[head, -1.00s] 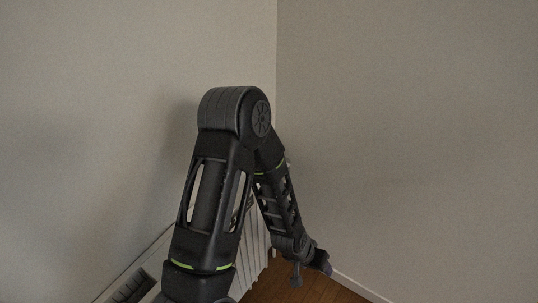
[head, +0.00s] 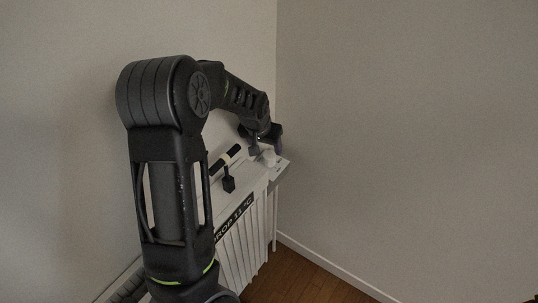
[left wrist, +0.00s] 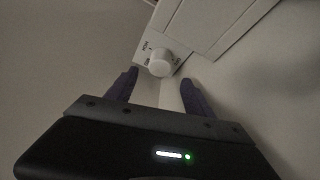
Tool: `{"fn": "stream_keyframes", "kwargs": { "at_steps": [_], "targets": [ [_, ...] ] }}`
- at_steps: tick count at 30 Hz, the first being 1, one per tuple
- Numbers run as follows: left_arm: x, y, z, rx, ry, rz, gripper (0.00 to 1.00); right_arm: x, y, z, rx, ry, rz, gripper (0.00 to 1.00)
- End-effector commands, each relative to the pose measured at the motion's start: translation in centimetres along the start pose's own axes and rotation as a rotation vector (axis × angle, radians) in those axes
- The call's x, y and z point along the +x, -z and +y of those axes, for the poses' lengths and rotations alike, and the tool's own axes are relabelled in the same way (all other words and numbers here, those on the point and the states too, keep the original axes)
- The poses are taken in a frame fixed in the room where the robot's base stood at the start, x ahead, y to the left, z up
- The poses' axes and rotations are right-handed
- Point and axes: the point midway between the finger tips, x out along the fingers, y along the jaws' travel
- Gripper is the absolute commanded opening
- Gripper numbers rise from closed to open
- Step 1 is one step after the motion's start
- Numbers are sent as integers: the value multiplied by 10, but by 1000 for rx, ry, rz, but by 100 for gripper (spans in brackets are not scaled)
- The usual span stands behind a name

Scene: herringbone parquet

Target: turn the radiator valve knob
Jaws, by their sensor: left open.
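The white round valve knob (left wrist: 161,62) sits on a pale plate with small dark markings at the radiator's end. It also shows in the head view as a small white shape (head: 269,157) at the far end of the radiator top. My left gripper (head: 266,146) is right above that end. In the left wrist view its two dark purple fingers (left wrist: 159,77) are spread apart and empty. The knob lies just beyond the fingertips, roughly centred between them. I cannot tell the exact gap. My right gripper is not in view.
The white ribbed radiator (head: 246,240) stands along the left wall. Walls meet behind the gripper. Parquet floor (head: 300,285) is clear.

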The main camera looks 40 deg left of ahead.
Motion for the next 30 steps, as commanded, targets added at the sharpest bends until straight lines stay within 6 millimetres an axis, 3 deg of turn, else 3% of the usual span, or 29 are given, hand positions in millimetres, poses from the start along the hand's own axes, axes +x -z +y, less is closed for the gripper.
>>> {"fn": "stream_keyframes", "kwargs": {
  "at_steps": [16, 27, 30],
  "targets": [
    [69, 0, 0, -1, 0, -1, 61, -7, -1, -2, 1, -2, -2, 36],
    [76, 0, 0, 0, -1, 1, 61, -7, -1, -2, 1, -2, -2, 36],
    [76, 0, 0, 0, -1, 1, 53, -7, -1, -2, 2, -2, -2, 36]
  ]
}}
